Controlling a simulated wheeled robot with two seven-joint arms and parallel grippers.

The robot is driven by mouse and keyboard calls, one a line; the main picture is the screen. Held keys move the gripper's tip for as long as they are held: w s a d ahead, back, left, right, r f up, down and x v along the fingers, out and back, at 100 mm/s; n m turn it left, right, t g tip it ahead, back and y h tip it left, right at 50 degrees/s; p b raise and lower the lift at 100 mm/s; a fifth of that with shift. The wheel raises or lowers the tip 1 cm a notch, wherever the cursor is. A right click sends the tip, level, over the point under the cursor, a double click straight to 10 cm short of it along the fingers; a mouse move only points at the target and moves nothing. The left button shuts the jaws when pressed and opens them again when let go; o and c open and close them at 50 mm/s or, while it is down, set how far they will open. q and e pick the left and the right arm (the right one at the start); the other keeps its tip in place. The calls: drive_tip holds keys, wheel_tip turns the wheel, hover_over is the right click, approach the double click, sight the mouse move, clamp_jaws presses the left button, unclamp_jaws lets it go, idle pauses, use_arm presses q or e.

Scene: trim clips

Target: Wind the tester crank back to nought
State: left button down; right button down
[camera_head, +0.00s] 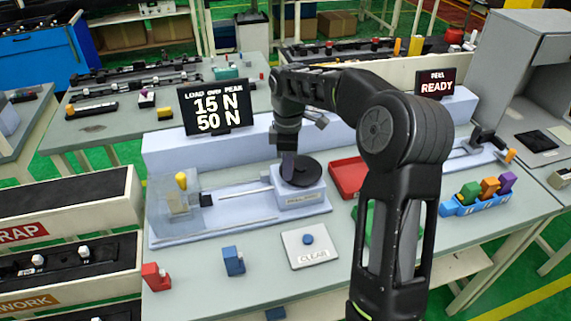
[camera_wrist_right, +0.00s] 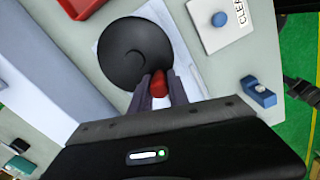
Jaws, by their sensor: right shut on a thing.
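The tester (camera_head: 250,205) is a pale blue bench unit with a clear cover at its left end. Its crank is a round black disc (camera_head: 307,172) on the right block, also in the right wrist view (camera_wrist_right: 122,50). My right gripper (camera_head: 288,174) comes down over the disc's left side. In the right wrist view, its fingers (camera_wrist_right: 158,90) are shut on the red crank knob (camera_wrist_right: 158,82) at the disc's rim. The dark display (camera_head: 216,108) behind reads 15 N above 50 N. My left gripper is not in view.
A clear-button plate (camera_head: 310,247), a blue clip (camera_head: 233,261) and a red clip (camera_head: 155,277) are in front. A red tray (camera_head: 348,176) is right of the crank. A blue rack (camera_head: 460,208) with coloured clips stands farther right. My right arm hides part of the table.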

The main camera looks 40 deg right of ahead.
sight(306, 180)
drive_tip(key=n, duration=0.1)
drive_tip(key=s+n, duration=0.1)
drive_tip(key=n, duration=0.1)
drive_tip(key=shift+s+d+n, duration=0.2)
drive_tip(key=shift+s+n, duration=0.05)
drive_tip(key=shift+n, duration=0.05)
drive_tip(key=n, duration=0.1)
drive_tip(key=s+n, duration=0.1)
drive_tip(key=shift+d+n, duration=0.3)
drive_tip(key=shift+n, duration=0.1)
drive_tip(key=n, duration=0.1)
drive_tip(key=d+n, duration=0.1)
drive_tip(key=n, duration=0.1)
drive_tip(key=shift+s, duration=0.4)
drive_tip(key=shift+s+d+n+p, duration=0.15)
drive_tip(key=shift+d+n+p, duration=0.1)
drive_tip(key=shift+n, duration=0.55)
drive_tip(key=shift+s+d+n+p, duration=0.15)
drive_tip(key=shift+d+n, duration=0.1)
drive_tip(key=shift+n, duration=0.55)
drive_tip(key=c, duration=1.3)
unclamp_jaws()
drive_tip(key=shift+o, duration=0.2)
drive_tip(key=shift+r, duration=0.1)
